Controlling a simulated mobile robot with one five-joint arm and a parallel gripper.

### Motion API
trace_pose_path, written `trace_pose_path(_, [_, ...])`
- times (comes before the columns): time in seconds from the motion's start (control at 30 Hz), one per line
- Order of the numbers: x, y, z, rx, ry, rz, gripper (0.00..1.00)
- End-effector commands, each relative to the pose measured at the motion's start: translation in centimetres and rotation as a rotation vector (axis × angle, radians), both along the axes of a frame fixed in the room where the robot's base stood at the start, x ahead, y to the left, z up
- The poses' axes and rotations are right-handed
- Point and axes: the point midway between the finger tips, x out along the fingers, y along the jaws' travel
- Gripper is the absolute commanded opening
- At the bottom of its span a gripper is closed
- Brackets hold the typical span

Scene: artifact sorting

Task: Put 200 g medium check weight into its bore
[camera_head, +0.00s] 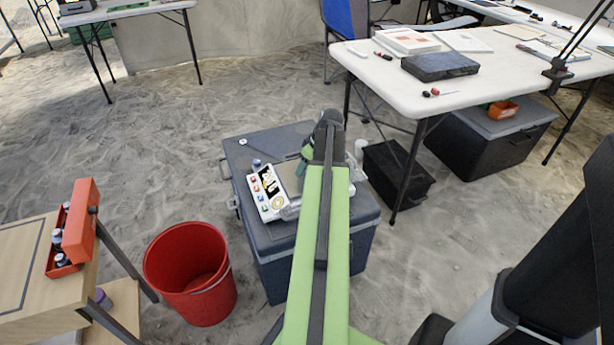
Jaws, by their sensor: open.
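My green arm reaches over a grey-blue chest (240,158) in the middle of the view. My gripper (302,170) is open at the arm's far end, low over the chest lid; the arm hides much of it, and its fingertips are hard to make out. A white panel (257,198) with coloured spots and dark and gold shapes lies on the lid, just left of the gripper. A small dark-blue cylinder (257,164) stands behind the panel. I cannot make out the 200 g medium check weight or its bore for certain at this size.
A red bucket (190,270) stands left of the chest. A wooden bench (35,270) with an orange box (80,222) is at far left. A white table (395,85) and a black crate (397,175) stand to the right. Open sand lies behind the chest.

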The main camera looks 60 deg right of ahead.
Motion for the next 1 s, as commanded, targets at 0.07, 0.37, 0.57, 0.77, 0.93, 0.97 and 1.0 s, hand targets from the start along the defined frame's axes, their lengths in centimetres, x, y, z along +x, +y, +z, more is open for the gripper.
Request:
trace_pose_path(0.07, [-0.01, 0.01, 0.19, 0.0, 0.0, 0.0, 0.54])
trace_pose_path(0.37, [-0.03, 0.01, 0.23, 0.0, 0.0, 0.0, 0.25])
trace_pose_path(0.57, [-0.02, 0.02, 0.22, 0.0, 0.0, 0.0, 0.0])
trace_pose_path(0.77, [-0.02, 0.02, 0.23, 0.0, 0.0, 0.0, 0.0])
trace_pose_path(0.93, [-0.02, 0.01, 0.27, 0.0, 0.0, 0.0, 0.0])
trace_pose_path(0.97, [-0.02, 0.01, 0.35, 0.0, 0.0, 0.0, 0.0])
trace_pose_path(1.0, [-0.02, 0.01, 0.52, 0.0, 0.0, 0.0, 0.0])
